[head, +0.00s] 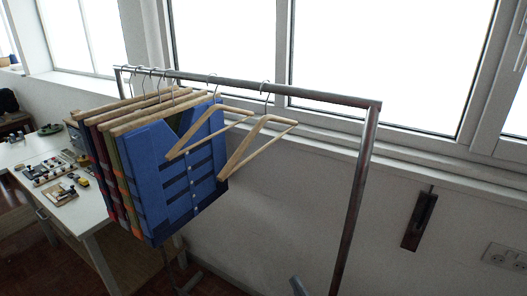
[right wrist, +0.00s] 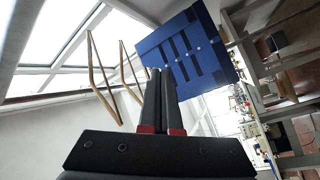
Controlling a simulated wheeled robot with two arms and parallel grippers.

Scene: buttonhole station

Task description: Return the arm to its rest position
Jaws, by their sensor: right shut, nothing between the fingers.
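In the right wrist view my right gripper (right wrist: 160,72) is shut, its two dark fingers together with nothing between them. Its tips point toward the blue vest (right wrist: 188,55) and two bare wooden hangers, apart from them as far as I can tell. In the head view the blue vest (head: 180,178) hangs at the front of a row of vests on the rail (head: 320,97). My left gripper is not in view.
Two empty wooden hangers (head: 258,145) hang right of the vests. The rack's right post (head: 355,200) stands before the white wall and windows. A white table (head: 75,210) with small parts is at the left. The space between vests and right post is clear below the hangers.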

